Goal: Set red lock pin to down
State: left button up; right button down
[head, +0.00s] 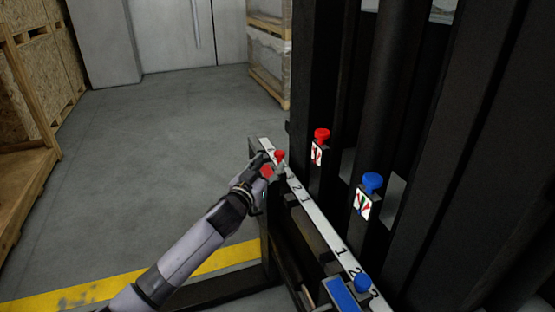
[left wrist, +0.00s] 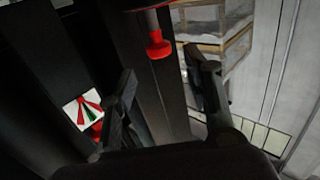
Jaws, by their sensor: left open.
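A red pin with a round head (head: 280,155) stands at the far end of the numbered white rail. It also shows in the left wrist view (left wrist: 158,47), with its grey shaft above the red head in that picture. My left gripper (head: 268,163) is open right beside this pin. In the left wrist view, the pin head lies between the open fingers (left wrist: 160,65), apart from both. A second red knob (head: 321,135) sits above a marked card (head: 317,154) on a black post. That card shows red and green wedges in the left wrist view (left wrist: 82,108).
A blue knob (head: 371,181) with a similar card stands nearer on the black frame. A blue pin (head: 362,283) stands at the near end of the white rail (head: 318,219). Black posts crowd the right side. Open grey floor (head: 165,150) lies to the left.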

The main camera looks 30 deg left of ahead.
aim_at(277, 156)
pick_arm(q)
jog(key=w+b, duration=0.1)
jog(key=w, duration=0.5)
jog(key=shift+w+a+b, duration=0.15)
jog(key=shift+w+b, duration=0.15)
grip_shut()
dwell(0.4)
jog(key=shift+f, duration=0.1)
